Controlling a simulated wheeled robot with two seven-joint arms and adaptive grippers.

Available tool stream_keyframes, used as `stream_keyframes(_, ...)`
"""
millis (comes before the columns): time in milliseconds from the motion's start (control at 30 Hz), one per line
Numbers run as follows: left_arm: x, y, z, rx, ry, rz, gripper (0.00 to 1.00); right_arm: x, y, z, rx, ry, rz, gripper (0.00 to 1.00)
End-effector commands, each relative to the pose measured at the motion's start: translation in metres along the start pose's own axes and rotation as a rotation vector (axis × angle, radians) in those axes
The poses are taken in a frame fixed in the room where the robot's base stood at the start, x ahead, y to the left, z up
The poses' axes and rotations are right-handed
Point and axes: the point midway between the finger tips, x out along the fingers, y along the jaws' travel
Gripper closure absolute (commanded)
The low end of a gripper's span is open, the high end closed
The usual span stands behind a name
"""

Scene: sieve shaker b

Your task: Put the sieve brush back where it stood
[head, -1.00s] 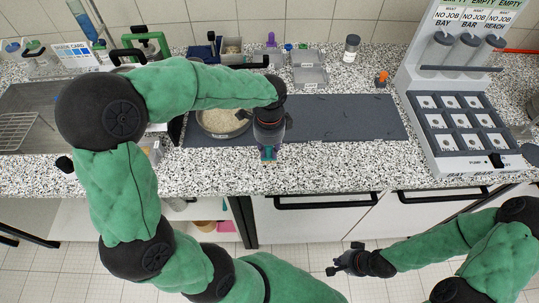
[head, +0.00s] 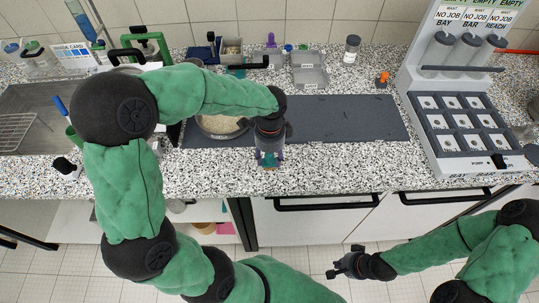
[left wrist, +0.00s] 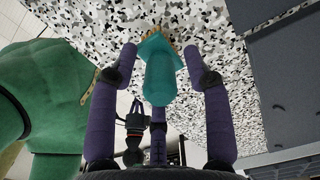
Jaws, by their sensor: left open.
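The sieve brush (left wrist: 165,75) is teal. In the left wrist view it lies between the spread purple fingers of my left gripper (left wrist: 165,68), with gaps on both sides. Its far, flared end is against or close above the speckled counter; I cannot tell which. In the head view my left gripper (head: 269,160) points down over the counter's front part, and only a little teal shows between its fingers. My right gripper (head: 346,264) is low in front of the cupboards, away from the counter; its jaw state is unclear.
A sieve pan with pale grains (head: 218,125) stands on the dark mat (head: 350,118), just left of my left gripper. A sample rack (head: 465,125) is at right. The counter front is mostly clear.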

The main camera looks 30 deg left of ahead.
Motion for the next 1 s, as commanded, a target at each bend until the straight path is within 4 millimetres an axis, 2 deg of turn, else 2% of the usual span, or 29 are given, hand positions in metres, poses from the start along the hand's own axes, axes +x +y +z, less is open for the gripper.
stream_keyframes(167,-0.007,0.000,0.000,0.000,0.001,-0.002,0.51,-0.003,-0.001,0.000,0.000,0.000,0.000,1.00)
stream_keyframes(267,-0.021,-0.001,0.000,0.000,0.000,-0.003,0.51,-0.007,-0.003,0.000,0.000,0.000,0.000,1.00)
stream_keyframes(500,-0.070,-0.001,0.000,0.001,0.002,-0.005,0.51,-0.021,-0.008,0.001,0.000,0.000,0.000,1.00)
stream_keyframes(700,-0.104,-0.001,-0.001,0.000,0.001,-0.003,0.51,-0.030,-0.011,0.001,0.000,0.000,0.000,1.00)
stream_keyframes(833,-0.117,-0.001,0.000,0.000,0.000,-0.002,0.51,-0.032,-0.011,0.001,0.000,0.000,0.000,1.00)
stream_keyframes(1000,-0.123,0.000,0.000,0.000,-0.001,0.000,0.51,-0.033,-0.012,0.001,0.000,0.000,0.000,1.00)
